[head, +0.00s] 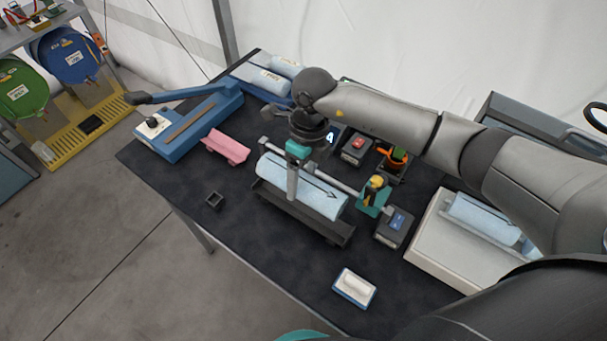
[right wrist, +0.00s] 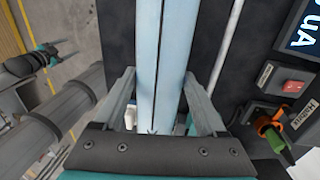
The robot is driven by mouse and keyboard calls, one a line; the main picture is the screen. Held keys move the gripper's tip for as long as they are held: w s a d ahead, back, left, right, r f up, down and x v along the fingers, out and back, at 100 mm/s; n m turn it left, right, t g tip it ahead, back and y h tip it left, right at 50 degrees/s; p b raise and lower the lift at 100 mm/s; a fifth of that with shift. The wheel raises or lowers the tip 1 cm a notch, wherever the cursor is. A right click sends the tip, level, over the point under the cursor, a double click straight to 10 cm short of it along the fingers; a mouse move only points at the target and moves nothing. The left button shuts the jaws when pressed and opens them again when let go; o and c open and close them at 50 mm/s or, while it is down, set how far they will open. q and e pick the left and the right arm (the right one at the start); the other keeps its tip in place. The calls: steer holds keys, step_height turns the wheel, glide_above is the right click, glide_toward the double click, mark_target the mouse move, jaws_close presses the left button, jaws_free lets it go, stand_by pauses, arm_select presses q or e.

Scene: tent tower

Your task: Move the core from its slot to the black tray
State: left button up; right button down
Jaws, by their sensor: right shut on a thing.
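The core (head: 318,193), a light blue cylinder with a black arrow along it, lies lengthwise in or just above the long black tray (head: 325,232) at mid-table. I cannot tell whether it touches the tray. My right gripper (head: 292,188) points down and is shut on the core near its middle. In the right wrist view the core (right wrist: 160,70) runs between the two fingers. My left gripper (right wrist: 62,52) shows small at the left edge of the right wrist view, away from the core; its opening is unclear.
A metal rod and a teal bracket (head: 372,203) stand close behind the core. A red-button box (head: 356,147) and a dark box (head: 394,229) are nearby. Another blue cylinder (head: 485,214) rests on a white block at right. A pink block (head: 226,146) lies left. The front-left table is mostly clear.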

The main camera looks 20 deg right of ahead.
steer(key=shift+w, duration=0.1)
steer(key=shift+f+b, duration=1.55)
steer(key=shift+f, duration=0.1)
steer(key=shift+f+b, duration=2.15)
steer(key=shift+f, duration=0.4)
steer(key=shift+f, duration=0.25)
jaws_free()
steer(key=shift+d+f, duration=0.1)
steer(key=r, duration=0.5)
steer(key=w+d+r, duration=0.1)
steer(key=r, duration=0.9)
steer(key=shift+w+d+r+b, duration=0.1)
steer(key=shift+w+d+b, duration=0.15)
steer(key=shift+d+b, duration=0.15)
